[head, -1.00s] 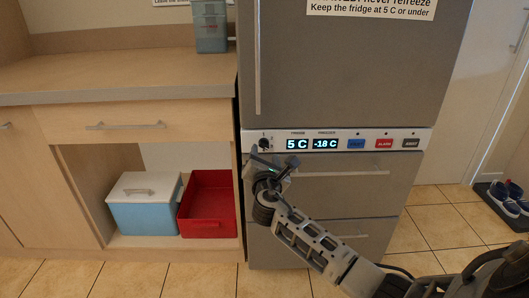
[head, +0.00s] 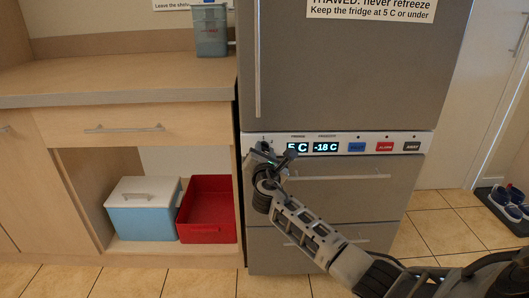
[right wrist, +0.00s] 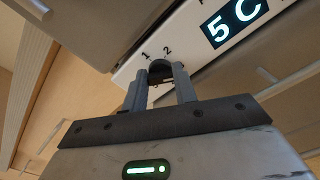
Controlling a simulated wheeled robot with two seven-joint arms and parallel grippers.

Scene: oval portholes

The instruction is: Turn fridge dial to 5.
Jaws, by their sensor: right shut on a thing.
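The fridge dial (right wrist: 160,67) is a dark round knob on the white control strip. In the right wrist view it sits between the two fingertips of my right gripper (right wrist: 160,82), which is shut on it. The printed marks 1 and 2 show beside the dial; its other marks and pointer are hidden. In the head view my right gripper (head: 267,150) covers most of the dial at the strip's left end. My left gripper is out of view.
The freezer display (head: 326,147) reads -18 C. Blue, red and dark buttons (head: 385,147) lie to its right. A long handle (head: 345,178) crosses the drawer below the strip. A blue cool box (head: 143,215) and red bin (head: 207,222) stand in the open cabinet at left.

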